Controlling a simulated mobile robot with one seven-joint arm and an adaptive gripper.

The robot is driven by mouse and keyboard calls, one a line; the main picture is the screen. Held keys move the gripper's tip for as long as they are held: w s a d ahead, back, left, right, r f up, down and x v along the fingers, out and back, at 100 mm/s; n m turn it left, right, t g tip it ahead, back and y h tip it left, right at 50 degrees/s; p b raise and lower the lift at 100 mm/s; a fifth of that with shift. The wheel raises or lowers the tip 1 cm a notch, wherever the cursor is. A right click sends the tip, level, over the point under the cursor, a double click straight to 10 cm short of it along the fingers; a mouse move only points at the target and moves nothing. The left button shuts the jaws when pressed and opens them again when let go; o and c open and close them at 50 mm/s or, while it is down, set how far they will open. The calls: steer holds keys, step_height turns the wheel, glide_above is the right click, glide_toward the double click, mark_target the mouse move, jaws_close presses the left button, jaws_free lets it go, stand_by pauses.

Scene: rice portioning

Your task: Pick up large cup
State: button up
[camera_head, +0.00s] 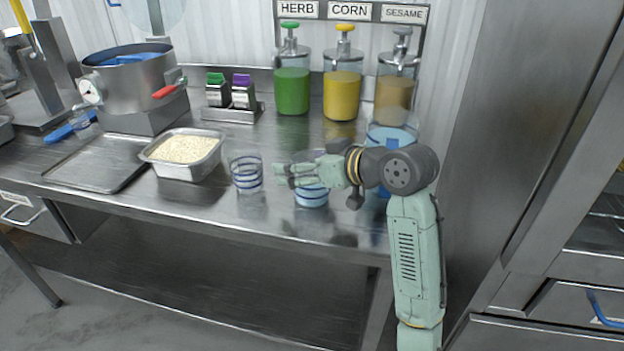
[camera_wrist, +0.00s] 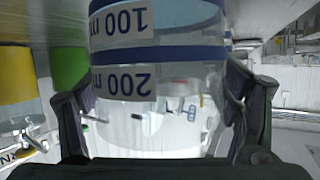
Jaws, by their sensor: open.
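A clear cup with blue bands (camera_head: 311,196) stands upright near the front of the steel counter, partly hidden behind my gripper (camera_head: 283,174). My gripper reaches in from the right, level with the cup's middle. In the wrist view, a clear cup with blue bands and "100" and "200" marks (camera_wrist: 150,115) lies between my two open fingers, appearing upside down. Whether the fingers touch it cannot be told. A second clear cup with blue bands (camera_head: 246,174) stands just left of my fingertips. Which cup is larger is hard to tell.
A steel pan of rice (camera_head: 184,168) stands left of the cups. A large blue-tinted container (camera_head: 390,135) is behind my arm. Green (camera_head: 292,92), yellow (camera_head: 342,95) and brown (camera_head: 394,100) pump dispensers stand at the back. The front counter edge is close; a steel cabinet rises at right.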

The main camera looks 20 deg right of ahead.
steer(key=shift+c, duration=0.5)
steer(key=c, duration=1.2)
